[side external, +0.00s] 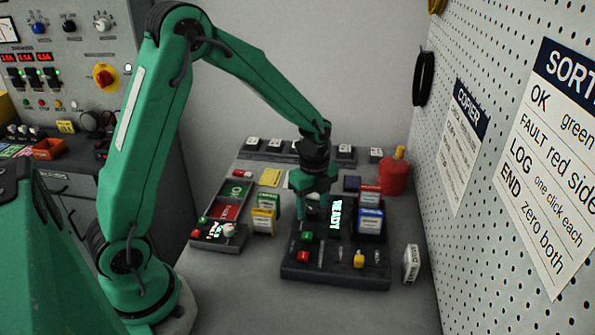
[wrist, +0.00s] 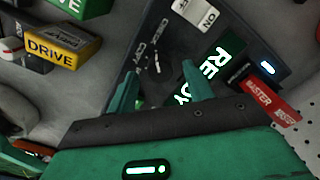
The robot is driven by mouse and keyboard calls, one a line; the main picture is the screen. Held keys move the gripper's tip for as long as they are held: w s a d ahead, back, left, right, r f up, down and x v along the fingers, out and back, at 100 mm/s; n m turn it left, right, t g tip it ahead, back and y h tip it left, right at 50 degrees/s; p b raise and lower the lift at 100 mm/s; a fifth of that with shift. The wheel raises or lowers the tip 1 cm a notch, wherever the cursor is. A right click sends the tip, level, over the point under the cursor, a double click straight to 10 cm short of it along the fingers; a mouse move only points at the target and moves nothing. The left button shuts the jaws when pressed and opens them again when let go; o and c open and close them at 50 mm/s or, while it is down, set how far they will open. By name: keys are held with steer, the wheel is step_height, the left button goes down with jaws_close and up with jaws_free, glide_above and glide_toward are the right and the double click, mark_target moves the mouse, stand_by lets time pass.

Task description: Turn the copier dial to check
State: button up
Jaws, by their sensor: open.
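The copier (side external: 335,277) is a dark box on the bench with a lit green READY display (side external: 335,216). The display also shows in the wrist view (wrist: 207,72). My gripper (side external: 309,212) points down over the copier's back left, left of the display. In the wrist view my gripper (wrist: 160,70) is open, its two green fingers apart with nothing visibly held. Small white lettering and marks (wrist: 153,58) show on the dark panel just beyond and between the fingertips. I cannot clearly make out the dial or its pointer; my gripper covers that area in the side view.
Red and blue labelled blocks (side external: 370,221) stand at the copier's right. Green (side external: 307,236) and red (side external: 303,257) buttons and a yellow-topped lever (side external: 359,259) are in front. Yellow blocks (side external: 263,220) stand left. A white block (side external: 411,263) and pegboard wall (side external: 460,220) lie right.

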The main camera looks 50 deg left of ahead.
mark_target(312, 210)
step_height(312, 210, up, 7)
steer(key=shift+f, duration=0.2)
steer(key=shift+r, duration=0.15)
steer(key=shift+r, duration=0.1)
stand_by(0.3)
steer(key=shift+s+r, duration=0.15)
steer(key=s+d+r+n+t, duration=0.1)
steer(key=s+r+n+t, duration=0.1)
steer(key=s+r+n, duration=0.4)
steer(key=s+d+r+n+t, duration=0.1)
steer(key=s+r+n+t, duration=0.2)
steer(key=s+n, duration=0.9)
step_height(312, 210, up, 3)
steer(key=shift+s+d+f+t, duration=0.15)
steer(key=shift+s+t, duration=0.15)
steer(key=shift+s, duration=0.15)
